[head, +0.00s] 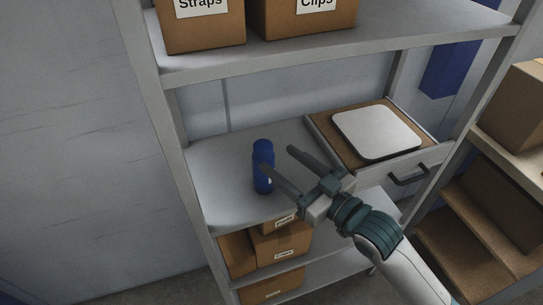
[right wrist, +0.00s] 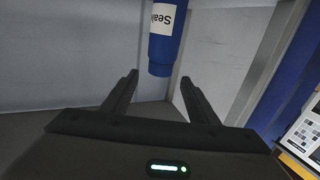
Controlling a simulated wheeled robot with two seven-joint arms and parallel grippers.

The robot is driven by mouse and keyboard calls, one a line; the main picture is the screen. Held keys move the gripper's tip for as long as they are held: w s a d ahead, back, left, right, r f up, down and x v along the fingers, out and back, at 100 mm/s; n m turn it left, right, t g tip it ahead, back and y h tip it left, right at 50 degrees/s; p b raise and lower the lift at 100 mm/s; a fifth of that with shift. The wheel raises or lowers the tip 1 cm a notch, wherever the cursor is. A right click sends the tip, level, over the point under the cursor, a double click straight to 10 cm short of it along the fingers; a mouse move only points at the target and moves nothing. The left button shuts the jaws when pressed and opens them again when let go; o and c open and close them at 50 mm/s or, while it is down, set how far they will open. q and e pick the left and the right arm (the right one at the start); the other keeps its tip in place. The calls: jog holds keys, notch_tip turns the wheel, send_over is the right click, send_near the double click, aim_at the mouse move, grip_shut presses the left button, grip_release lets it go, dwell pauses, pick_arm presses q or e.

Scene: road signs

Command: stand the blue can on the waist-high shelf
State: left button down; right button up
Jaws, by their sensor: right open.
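The blue can (head: 263,152) stands upright on the grey waist-high shelf (head: 215,165), near its left front part. In the right wrist view the can (right wrist: 160,55) shows at the top with a white label, cut off by the frame edge. My right gripper (head: 278,158) is open and empty, just right of the can. My left gripper is not in view.
A drawer unit (head: 432,158) with a pale square plate (head: 376,132) on top stands on the same shelf at right. Boxes labelled Straps (head: 205,32) and Clips (head: 305,22) stand on the shelf above. Cardboard boxes (head: 283,243) fill the shelf below. The shelf around the can is clear.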

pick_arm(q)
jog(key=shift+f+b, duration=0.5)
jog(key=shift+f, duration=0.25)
pick_arm(e)
jog(key=v, duration=0.5)
